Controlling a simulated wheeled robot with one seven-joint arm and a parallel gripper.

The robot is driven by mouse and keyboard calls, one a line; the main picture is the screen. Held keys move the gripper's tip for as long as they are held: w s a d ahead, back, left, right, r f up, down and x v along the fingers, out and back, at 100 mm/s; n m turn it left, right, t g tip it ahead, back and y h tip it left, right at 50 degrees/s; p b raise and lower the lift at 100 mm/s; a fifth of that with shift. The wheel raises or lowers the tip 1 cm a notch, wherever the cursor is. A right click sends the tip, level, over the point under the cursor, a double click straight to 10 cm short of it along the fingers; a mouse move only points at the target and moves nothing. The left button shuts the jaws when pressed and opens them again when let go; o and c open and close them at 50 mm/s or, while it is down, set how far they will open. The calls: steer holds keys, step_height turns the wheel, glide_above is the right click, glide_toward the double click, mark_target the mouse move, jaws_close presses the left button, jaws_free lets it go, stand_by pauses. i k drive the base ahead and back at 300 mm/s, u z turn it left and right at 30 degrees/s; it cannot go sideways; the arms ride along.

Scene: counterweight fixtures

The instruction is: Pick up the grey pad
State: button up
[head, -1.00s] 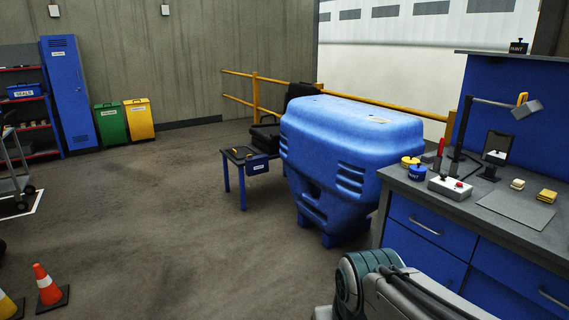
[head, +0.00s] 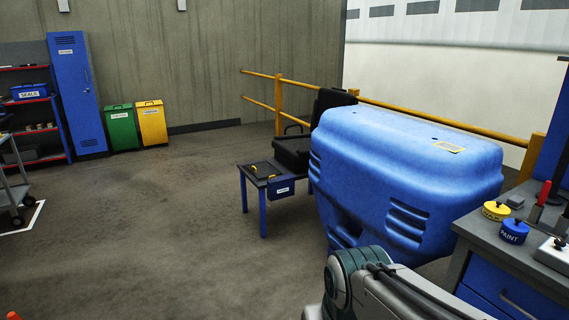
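A small dark grey block (head: 515,201) lies on the workbench (head: 476,226) at the right edge of the head view, behind the yellow-lidded tin (head: 496,210). I cannot tell whether it is the grey pad. No other thing that is clearly a grey pad shows. My arm shows at the bottom of the view, in front of the big blue housing (head: 400,170). My gripper is outside the view.
A blue paint tin (head: 513,231) and a red-handled tool (head: 540,200) stand on the bench. A low table (head: 254,176) with a blue bin stands left of the housing. Yellow railing (head: 278,105) runs behind. The floor at left is open.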

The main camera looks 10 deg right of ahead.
mark_target(514, 202)
steer(key=z, duration=0.2)
steer(key=i, duration=1.65)
steer(key=z, duration=1.2)
steer(key=i, duration=0.85)
steer(key=z, duration=1.4)
steer(key=i, duration=0.55)
steer(key=z, duration=0.35)
